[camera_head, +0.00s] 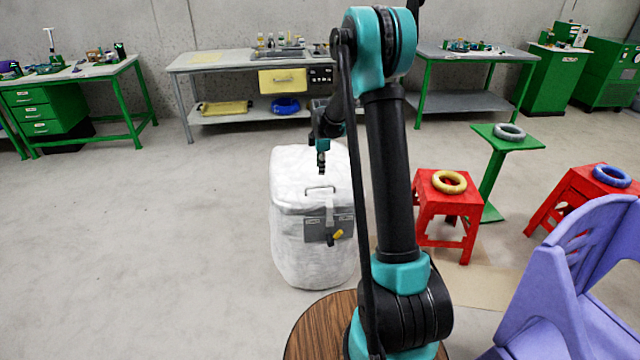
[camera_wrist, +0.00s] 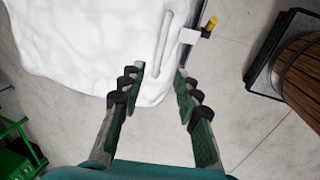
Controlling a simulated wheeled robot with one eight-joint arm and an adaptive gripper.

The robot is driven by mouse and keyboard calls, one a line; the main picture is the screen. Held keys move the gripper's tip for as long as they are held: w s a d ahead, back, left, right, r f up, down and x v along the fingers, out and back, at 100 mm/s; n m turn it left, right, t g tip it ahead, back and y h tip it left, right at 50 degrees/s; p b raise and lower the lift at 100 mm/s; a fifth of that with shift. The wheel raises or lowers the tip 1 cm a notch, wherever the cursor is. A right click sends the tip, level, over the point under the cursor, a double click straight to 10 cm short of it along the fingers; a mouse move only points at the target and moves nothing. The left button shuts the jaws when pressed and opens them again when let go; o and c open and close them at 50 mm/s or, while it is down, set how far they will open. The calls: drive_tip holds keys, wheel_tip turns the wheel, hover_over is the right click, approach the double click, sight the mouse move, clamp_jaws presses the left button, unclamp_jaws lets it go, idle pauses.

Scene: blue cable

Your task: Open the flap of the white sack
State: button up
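The white sack (camera_head: 312,255) stands on the floor in the middle of the head view, bulky and box-like. Its top flap (camera_head: 295,180) lies closed, with a thin handle (camera_head: 320,188) near its front edge. A grey latch plate with a yellow part (camera_head: 336,237) is on the front. My gripper (camera_head: 322,170) points down above the flap, just behind the handle in the picture. In the wrist view the open, empty fingers (camera_wrist: 160,76) have the pale handle (camera_wrist: 162,45) ahead, between the fingertips. Whether they touch it I cannot tell.
Red stools (camera_head: 450,212) with rings on them and a purple chair (camera_head: 575,280) stand to the right. A round wooden top (camera_head: 310,330) is in front of the sack. The workbench (camera_head: 215,62) stands behind. The floor left of the sack is clear.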

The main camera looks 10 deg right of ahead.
sight(320, 187)
drive_tip(key=f, duration=0.3)
drive_tip(key=w+f, duration=0.1)
drive_tip(key=f, duration=0.5)
drive_tip(key=shift+w+f, duration=0.35)
drive_tip(key=shift+w, duration=0.05)
drive_tip(key=shift+c, duration=0.5)
clamp_jaws()
